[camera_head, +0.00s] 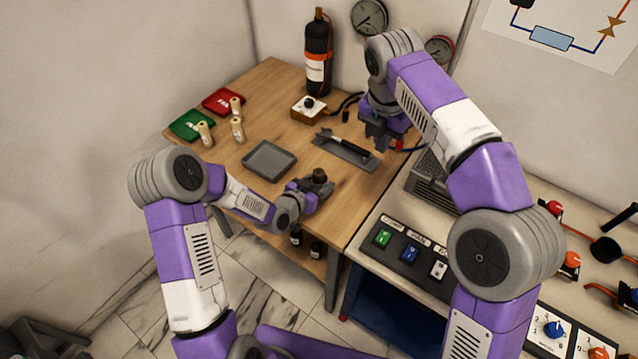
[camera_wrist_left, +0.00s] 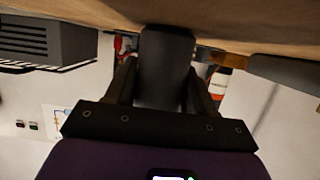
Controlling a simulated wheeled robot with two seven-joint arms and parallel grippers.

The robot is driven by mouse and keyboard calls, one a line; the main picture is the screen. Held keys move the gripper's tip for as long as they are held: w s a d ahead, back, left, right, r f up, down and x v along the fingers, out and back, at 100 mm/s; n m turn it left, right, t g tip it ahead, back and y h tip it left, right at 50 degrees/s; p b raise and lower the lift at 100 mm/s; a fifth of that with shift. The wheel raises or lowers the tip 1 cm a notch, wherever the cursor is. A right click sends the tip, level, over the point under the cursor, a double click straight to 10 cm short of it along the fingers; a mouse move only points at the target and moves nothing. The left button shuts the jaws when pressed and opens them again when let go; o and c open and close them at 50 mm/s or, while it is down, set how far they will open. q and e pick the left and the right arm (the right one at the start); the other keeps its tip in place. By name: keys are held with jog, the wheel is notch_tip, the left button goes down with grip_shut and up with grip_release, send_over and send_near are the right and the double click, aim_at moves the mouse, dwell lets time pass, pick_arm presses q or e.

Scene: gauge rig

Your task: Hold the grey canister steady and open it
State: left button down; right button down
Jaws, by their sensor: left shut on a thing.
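The grey canister shows in the left wrist view (camera_wrist_left: 165,65) as a dark grey body between the two fingers of my left gripper. In the head view its dark brown top (camera_head: 319,175) stands up at the front right part of the wooden table, and its body is mostly hidden by the gripper. My left gripper (camera_head: 313,192) is shut on the canister from the side. My right gripper (camera_head: 383,138) is above the table's right edge, up and to the right of the canister and apart from it. Its fingers are too small and dark to tell open from shut.
A grey tray (camera_head: 269,160) lies left of the canister. A dark mat (camera_head: 343,152) with a black-handled tool lies behind it. A knob box (camera_head: 309,109) and a black bottle (camera_head: 318,55) stand at the back. A switch panel (camera_head: 408,252) is on the right bench.

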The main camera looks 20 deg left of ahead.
pick_arm(q)
jog(key=shift+f, duration=0.15)
jog(key=shift+c, duration=2)
grip_release()
jog(key=shift+r, duration=0.2)
jog(key=p+v, duration=0.1)
jog(key=v, duration=1.1)
